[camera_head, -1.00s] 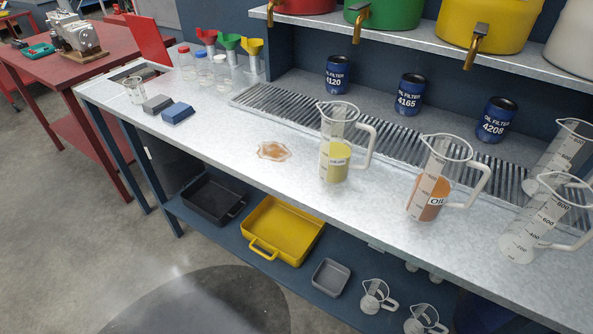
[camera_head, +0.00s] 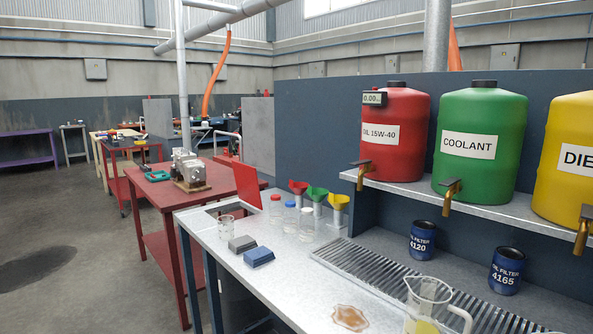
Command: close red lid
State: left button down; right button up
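A red lid (camera_head: 248,183) stands up, open, at the far left end of the grey workbench. It rises at the edge of a rectangular opening (camera_head: 228,208) in the bench top. The inside of the opening is hardly visible from here. A small jar with a red cap (camera_head: 276,203) stands just right of the lid. Neither of my grippers is in view.
Funnels (camera_head: 317,195) stand behind. A brown spill (camera_head: 350,317) lies on the bench (camera_head: 300,285). A red table (camera_head: 150,190) is at left.

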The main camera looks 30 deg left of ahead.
aim_at(246, 177)
jog(key=i+j+z, duration=0.1)
jog(key=j+z, duration=0.4)
jog(key=j, duration=0.45)
jog(key=j+z, duration=0.5)
jog(key=j, duration=0.45)
